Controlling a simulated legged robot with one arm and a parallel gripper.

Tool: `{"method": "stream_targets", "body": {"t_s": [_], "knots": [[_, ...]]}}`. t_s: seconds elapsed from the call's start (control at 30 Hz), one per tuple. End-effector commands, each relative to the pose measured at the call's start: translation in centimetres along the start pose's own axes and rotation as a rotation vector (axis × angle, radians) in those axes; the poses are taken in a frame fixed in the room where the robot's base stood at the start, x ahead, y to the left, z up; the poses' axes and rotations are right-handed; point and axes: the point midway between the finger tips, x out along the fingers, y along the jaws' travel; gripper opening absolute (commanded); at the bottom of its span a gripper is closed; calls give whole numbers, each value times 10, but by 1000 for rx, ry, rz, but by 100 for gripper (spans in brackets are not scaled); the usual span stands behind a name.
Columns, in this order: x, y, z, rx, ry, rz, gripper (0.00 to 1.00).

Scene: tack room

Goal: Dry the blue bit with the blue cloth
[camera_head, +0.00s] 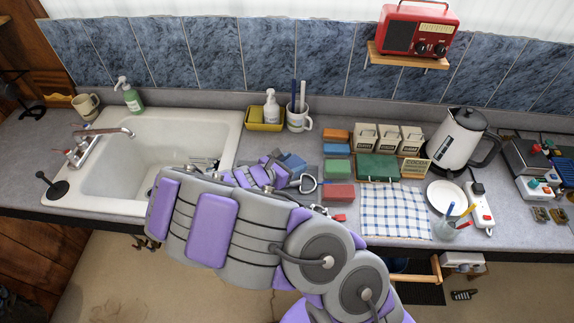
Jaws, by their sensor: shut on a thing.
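My gripper (278,175) is low over the counter, right of the sink, shut on a blue folded piece that looks like the blue cloth (293,163). A metal bit ring (308,184) shows just right of the fingers; the rest of that bit is hidden by my gripper and arm, so I cannot tell its colour or whether the cloth touches it. Another blue folded piece (337,149) lies in a row with an orange one (336,136), a green one (337,169) and a red one (338,193). A small red piece (339,217) lies near the front edge.
The white sink (224,132) with its tap is at left. A checked towel (393,212), a plate (446,195) and a glass with pens (452,227) are at right. A kettle (462,138) and several labelled boxes (388,138) stand behind. A mug (299,121) stands at the back.

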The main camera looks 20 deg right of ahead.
Motion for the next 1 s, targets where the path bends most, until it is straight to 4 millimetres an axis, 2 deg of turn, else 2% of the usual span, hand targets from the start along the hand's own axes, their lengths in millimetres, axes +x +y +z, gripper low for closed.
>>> {"method": "stream_targets", "body": {"t_s": [0.03,0.17,0.6,1.0], "knots": [[-3,-1,7,0,-2,0,32],[-7,-2,14,-1,-4,-1,32],[-9,-6,18,-1,-3,-2,32],[-53,-29,39,-4,-4,-1,32]]}}
